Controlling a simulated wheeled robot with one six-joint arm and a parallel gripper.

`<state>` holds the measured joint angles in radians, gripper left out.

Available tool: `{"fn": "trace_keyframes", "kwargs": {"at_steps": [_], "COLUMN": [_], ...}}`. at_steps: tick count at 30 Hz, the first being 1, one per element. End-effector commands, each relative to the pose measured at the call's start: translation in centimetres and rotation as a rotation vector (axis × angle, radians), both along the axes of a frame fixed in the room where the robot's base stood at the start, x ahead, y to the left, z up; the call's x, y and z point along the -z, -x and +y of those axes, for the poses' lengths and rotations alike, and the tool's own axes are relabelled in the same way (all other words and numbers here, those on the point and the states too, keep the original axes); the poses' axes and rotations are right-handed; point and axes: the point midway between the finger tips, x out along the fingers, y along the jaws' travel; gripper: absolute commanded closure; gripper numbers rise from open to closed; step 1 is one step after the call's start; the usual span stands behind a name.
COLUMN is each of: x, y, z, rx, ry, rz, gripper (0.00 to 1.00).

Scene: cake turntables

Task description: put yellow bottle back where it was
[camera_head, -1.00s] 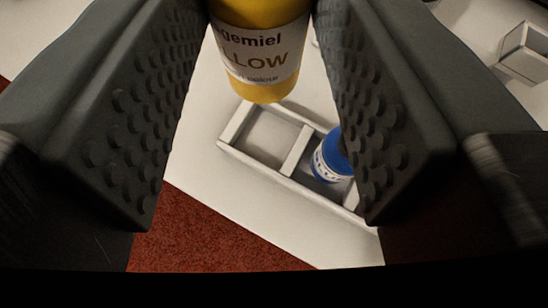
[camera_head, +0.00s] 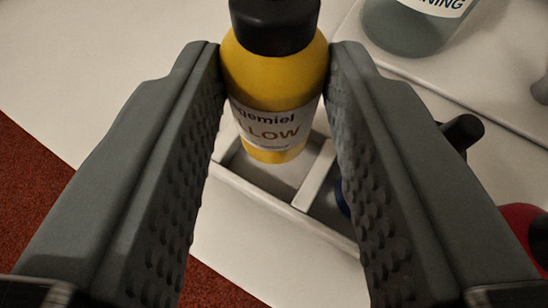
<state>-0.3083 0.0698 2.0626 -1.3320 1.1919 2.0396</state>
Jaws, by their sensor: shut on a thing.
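The yellow bottle (camera_head: 275,80) has a black cap and a pale label reading "LOW". It stands upright at the top middle of the view. My gripper (camera_head: 275,75) is shut on it, one ridged grey finger on each side. The bottle's lower end shows at the left compartment of a pale divided tray (camera_head: 305,222). I cannot tell whether its base touches the compartment floor. A blue bottle (camera_head: 343,197) sits in the compartment to the right, mostly hidden behind my right finger.
A large grey-green container (camera_head: 405,28) stands at the top right on a white raised surface. A black cap (camera_head: 462,131) and a red object (camera_head: 527,228) show at the right, partly hidden. Red carpet (camera_head: 40,195) lies beyond the white table's edge at left.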

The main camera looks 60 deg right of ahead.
Motion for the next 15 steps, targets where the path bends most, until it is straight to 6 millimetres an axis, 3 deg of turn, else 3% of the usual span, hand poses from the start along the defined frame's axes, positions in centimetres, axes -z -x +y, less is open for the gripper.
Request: {"fn": "trace_keyframes", "kwargs": {"at_steps": [6,15], "x": [2.9,3.1], "y": [0.0,0.0], "z": [0.0,0.0], "rx": [0.000,0.000], "ry": [0.002,0.000], "rz": [0.003,0.000], "gripper": [0.81,0.81]}}
